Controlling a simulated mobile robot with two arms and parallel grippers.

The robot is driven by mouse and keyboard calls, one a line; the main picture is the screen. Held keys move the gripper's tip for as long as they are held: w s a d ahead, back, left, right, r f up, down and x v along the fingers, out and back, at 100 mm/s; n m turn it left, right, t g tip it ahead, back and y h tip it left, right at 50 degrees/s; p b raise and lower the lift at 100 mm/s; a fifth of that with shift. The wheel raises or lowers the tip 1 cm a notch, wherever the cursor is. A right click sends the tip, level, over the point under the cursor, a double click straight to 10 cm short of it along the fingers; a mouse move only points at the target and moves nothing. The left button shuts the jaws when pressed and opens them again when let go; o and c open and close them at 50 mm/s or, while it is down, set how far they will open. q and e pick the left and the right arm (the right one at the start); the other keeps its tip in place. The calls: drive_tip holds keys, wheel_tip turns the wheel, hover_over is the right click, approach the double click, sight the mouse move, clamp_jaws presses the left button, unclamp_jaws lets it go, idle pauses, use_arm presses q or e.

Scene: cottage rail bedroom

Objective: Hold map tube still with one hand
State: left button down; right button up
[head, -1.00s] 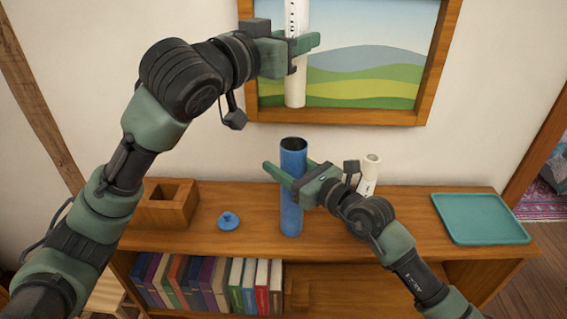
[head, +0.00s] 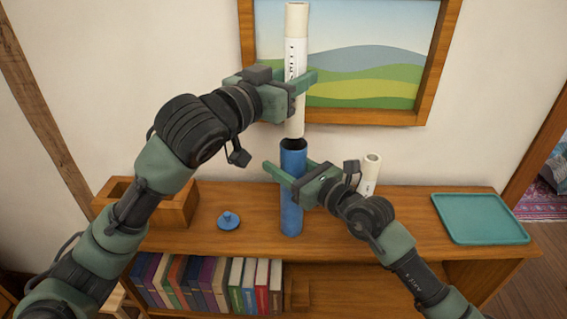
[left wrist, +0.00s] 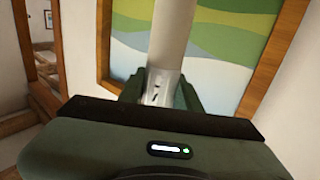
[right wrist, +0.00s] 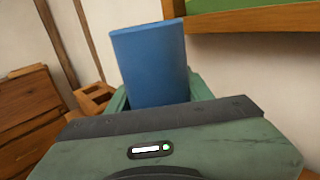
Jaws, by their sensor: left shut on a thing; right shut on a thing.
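The blue map tube (head: 291,210) stands upright on the shelf top, its dark open mouth facing up. My right gripper (head: 287,174) is shut around its upper part; the tube also fills the right wrist view (right wrist: 152,65). My left gripper (head: 296,93) is shut on a rolled white map (head: 296,45) with dark print, held upright. The roll's lower end is right above the tube's mouth; I cannot tell whether it touches or enters it. The roll also shows in the left wrist view (left wrist: 173,35). A blue cap (head: 229,221) lies on the shelf left of the tube.
A second white roll (head: 371,173) stands behind my right gripper. A wooden box with openings (head: 172,214) is at the left, a teal tray (head: 480,219) at the right. Books (head: 205,284) fill the shelf below. A framed landscape picture (head: 365,75) hangs behind the roll.

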use_arm(q)
drive_tip(key=shift+f, duration=3.2)
drive_tip(key=c, duration=0.9)
unclamp_jaws()
drive_tip(key=shift+s, duration=0.1)
drive_tip(key=v, duration=1.1)
drive_tip(key=shift+s+a, duration=0.25)
drive_tip(key=shift+s, duration=0.1)
use_arm(e)
drive_tip(key=o, duration=1.6)
